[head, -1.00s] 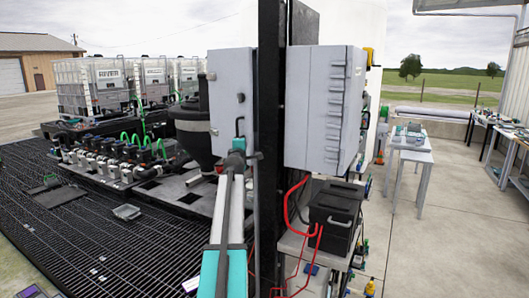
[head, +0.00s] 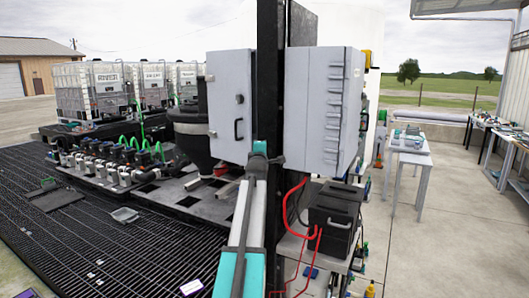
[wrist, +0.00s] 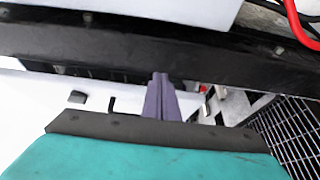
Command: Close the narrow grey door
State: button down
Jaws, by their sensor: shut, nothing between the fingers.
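A narrow grey door panel (head: 228,100) with a dark handle and a small round knob stands left of a black post in the head view. Its right edge is close to the post; I cannot tell how far it stands open. In the wrist view, a pale panel with dark fittings (wrist: 40,115), apparently the door, lies left of my fingers. My gripper (wrist: 160,95) is shut and empty, its tips at or near a dark beam. In the head view, my arm's end is low by the door's lower right corner and the post; the fingertips are hard to make out.
The black post (head: 268,90) stands directly beside my arm. A grey cabinet with louvres (head: 310,105) is right of it, above a black box (head: 333,218) and red cables (head: 298,222). A dark hopper (head: 190,130) stands behind the door. Open floor lies to the right.

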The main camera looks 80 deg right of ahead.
jog(key=shift+s+a, duration=0.1)
jog(key=shift+s, duration=0.45)
